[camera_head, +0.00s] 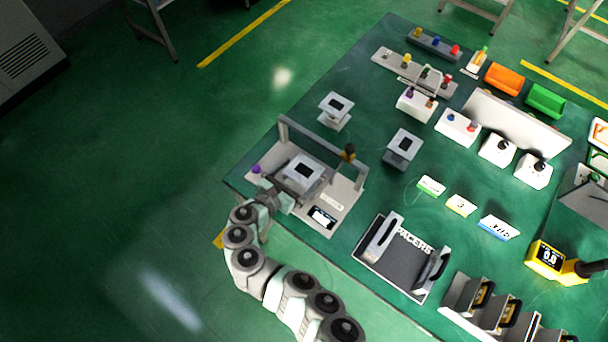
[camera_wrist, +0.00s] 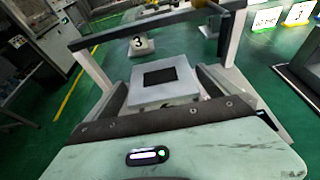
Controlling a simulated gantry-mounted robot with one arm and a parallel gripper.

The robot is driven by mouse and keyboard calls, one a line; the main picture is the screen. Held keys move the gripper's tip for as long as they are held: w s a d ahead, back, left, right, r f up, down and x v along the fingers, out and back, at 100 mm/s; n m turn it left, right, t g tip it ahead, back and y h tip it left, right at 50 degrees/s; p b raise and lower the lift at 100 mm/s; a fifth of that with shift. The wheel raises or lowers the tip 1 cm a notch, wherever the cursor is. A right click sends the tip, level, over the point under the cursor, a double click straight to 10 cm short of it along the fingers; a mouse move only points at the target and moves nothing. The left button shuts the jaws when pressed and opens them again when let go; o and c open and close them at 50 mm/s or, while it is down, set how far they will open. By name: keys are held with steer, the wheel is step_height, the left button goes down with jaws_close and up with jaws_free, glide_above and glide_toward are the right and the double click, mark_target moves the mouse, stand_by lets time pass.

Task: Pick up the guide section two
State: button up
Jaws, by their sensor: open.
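Three waveguide-like pieces with white square flanges and a dark rectangular opening show in the head view. One (camera_head: 303,171) stands on the grey fixture plate (camera_head: 262,184), inside its frame. The third (camera_head: 402,146) stands to the right. I cannot read which is guide section two. My gripper (camera_head: 284,196) is open at the near side of the piece on the fixture. In the wrist view this piece (camera_wrist: 163,84) lies ahead between my fingers; its lower part is mostly hidden, and contact cannot be told.
The fixture's crossbar (camera_head: 315,144) and its posts rise close around the piece, with a black and yellow knob (camera_head: 348,152) at the right post. A tray with handles (camera_head: 395,269) stands to the right. Small label blocks (camera_head: 431,185) and orange and green bins (camera_head: 505,79) lie beyond.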

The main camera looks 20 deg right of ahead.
steer(key=x, duration=0.2)
steer(key=shift+w+d, duration=0.15)
steer(key=shift+d, duration=0.15)
steer(key=c, duration=1.9)
